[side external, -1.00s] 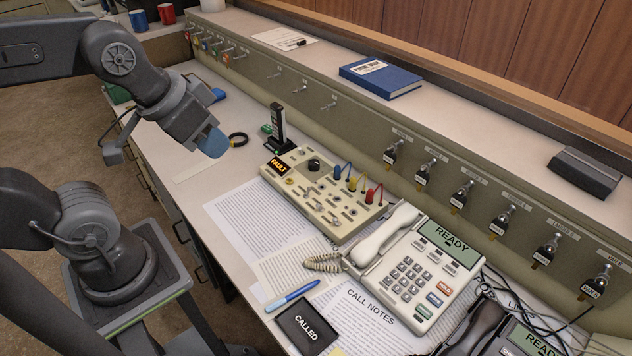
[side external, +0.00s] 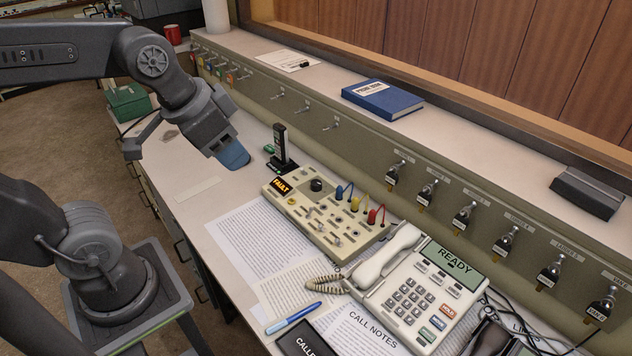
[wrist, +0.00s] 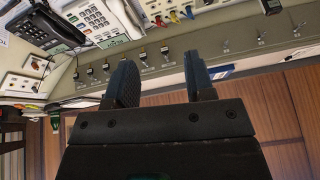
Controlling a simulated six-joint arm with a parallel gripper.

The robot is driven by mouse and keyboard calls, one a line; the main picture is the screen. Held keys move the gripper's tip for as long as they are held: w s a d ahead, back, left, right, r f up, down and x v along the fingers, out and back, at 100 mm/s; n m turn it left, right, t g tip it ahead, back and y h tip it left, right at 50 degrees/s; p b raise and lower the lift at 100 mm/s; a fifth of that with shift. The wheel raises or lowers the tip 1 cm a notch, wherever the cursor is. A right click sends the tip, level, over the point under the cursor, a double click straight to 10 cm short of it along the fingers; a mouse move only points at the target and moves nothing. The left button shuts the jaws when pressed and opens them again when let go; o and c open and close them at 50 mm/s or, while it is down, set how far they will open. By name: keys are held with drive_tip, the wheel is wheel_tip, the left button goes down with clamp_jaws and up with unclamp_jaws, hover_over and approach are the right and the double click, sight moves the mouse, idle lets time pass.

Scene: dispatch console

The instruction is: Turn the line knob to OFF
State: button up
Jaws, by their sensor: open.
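A black round knob (side external: 316,185) sits on the box beside the display. I cannot read a label or its pointer's direction. My gripper (side external: 234,155) is in the air to the left of the box, apart from the knob, with blue fingertips. In the wrist view my gripper (wrist: 160,80) shows two spread fingers with nothing between them. Part of the box (wrist: 180,10) shows at that view's top edge; the knob cannot be made out there.
A black upright device (side external: 281,147) stands on the desk just behind the box's left end, near my gripper. Coloured cables (side external: 357,203) rise from the box's right end. A telephone (side external: 425,290) stands to the right. Papers (side external: 250,240) lie in front.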

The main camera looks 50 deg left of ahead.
drive_tip(key=shift+o, duration=0.8)
drive_tip(key=w+a+m+g, duration=0.1)
drive_tip(key=w+m, duration=0.3)
drive_tip(key=w, duration=0.5)
drive_tip(key=shift+w+a, duration=0.35)
drive_tip(key=shift+a, duration=0.5)
drive_tip(key=m+g, duration=0.4)
drive_tip(key=m, duration=0.8)
hover_over(316, 182)
wheel_tip(316, 182, down, 19)
wheel_tip(316, 182, down, 13)
drive_tip(key=shift+r, duration=0.1)
drive_tip(key=c, duration=0.9)
